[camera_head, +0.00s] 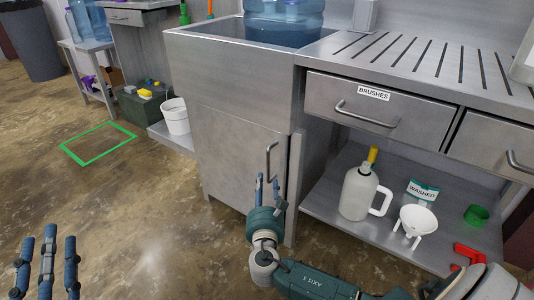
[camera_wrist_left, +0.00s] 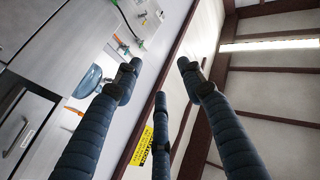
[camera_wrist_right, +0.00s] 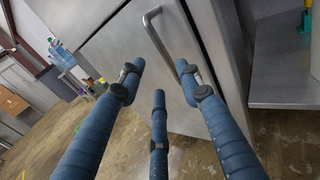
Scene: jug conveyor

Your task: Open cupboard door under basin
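The cupboard door (camera_head: 228,155) under the basin (camera_head: 250,32) is a grey metal panel and looks closed. Its vertical bar handle (camera_head: 269,162) is near the door's right edge. In the right wrist view the handle (camera_wrist_right: 152,32) stands just beyond my fingertips, with the door (camera_wrist_right: 118,62) behind it. My right gripper (camera_head: 266,187) is open and empty, just below and in front of the handle; I cannot tell whether a finger touches it. My left gripper (camera_head: 45,245) is open and empty over the floor at the lower left, far from the door.
An open lower shelf (camera_head: 345,215) right of the door holds a white jug (camera_head: 357,192) and a white funnel (camera_head: 417,220). The BRUSHES drawer (camera_head: 380,105) is above. A white bucket (camera_head: 175,116) stands left of the cupboard. The floor in front is clear.

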